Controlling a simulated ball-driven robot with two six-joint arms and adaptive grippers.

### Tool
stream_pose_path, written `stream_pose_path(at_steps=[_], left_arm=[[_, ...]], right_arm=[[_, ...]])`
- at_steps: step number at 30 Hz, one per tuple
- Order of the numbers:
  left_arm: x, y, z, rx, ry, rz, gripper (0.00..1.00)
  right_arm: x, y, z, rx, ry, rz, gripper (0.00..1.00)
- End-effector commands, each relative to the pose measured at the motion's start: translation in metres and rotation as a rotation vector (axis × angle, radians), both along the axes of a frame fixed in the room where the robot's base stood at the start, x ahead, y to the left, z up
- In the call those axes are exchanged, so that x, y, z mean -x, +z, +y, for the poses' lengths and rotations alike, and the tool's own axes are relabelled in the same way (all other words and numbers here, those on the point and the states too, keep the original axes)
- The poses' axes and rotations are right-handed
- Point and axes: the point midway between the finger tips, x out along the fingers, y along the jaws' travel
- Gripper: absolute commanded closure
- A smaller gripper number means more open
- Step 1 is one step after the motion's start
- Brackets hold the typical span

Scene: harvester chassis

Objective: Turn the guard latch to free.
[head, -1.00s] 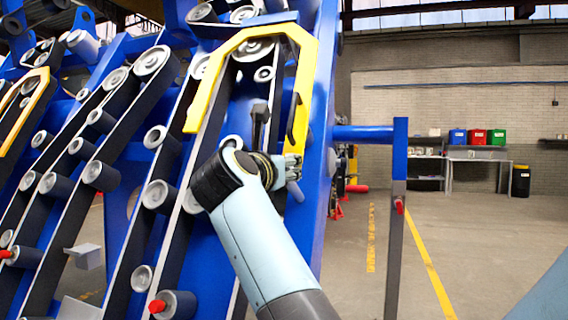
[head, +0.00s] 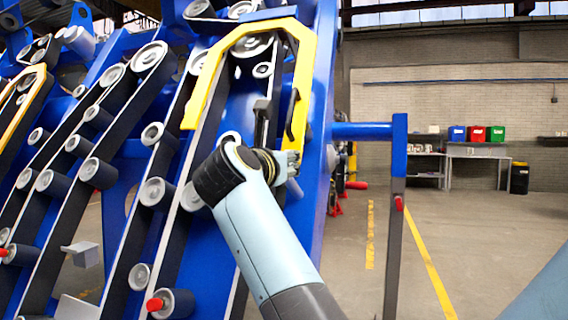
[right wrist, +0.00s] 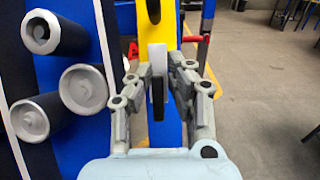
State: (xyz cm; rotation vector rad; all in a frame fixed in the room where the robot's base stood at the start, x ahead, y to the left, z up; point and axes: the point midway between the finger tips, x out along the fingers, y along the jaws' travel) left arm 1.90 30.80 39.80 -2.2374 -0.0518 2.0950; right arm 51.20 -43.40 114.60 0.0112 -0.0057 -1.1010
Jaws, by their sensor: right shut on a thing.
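The yellow guard (head: 309,75) arches over the belts and rollers of the blue chassis, with a black handle (head: 291,117) on its right leg. My right gripper (head: 289,166) is at the lower end of that leg. In the right wrist view its two fingers (right wrist: 162,92) are closed in on the guard latch, a dark upright lever (right wrist: 158,99) in front of a pale plate (right wrist: 157,60). In the head view the gripper mostly hides the latch. I cannot read whether the latch stands at free. My left gripper is not in view.
Rollers (right wrist: 84,88) and belts lie close left of my right gripper. A blue side arm with a post (head: 398,150) stands to its right. Beyond is open floor with yellow lines (head: 430,270), and a far bench (head: 478,153) with coloured bins.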

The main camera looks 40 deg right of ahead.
Motion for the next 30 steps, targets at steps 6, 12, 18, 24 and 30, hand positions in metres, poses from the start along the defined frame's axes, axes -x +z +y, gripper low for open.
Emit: stream_pose_path(at_steps=[6, 12, 18, 24, 30], left_arm=[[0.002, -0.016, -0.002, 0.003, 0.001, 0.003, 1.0], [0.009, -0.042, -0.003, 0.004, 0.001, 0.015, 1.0], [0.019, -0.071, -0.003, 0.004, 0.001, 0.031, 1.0], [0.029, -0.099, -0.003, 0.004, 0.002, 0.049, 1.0], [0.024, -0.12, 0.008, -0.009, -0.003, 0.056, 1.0]], right_arm=[[-0.001, -0.003, 0.0, -0.033, -0.035, -0.066, 1.0], [0.001, -0.005, 0.0, -0.092, -0.109, -0.183, 1.0], [0.004, -0.007, -0.002, -0.166, -0.202, -0.327, 1.0], [0.006, -0.007, -0.002, -0.241, -0.298, -0.474, 1.0], [0.008, -0.009, -0.003, -0.316, -0.392, -0.62, 1.0]])
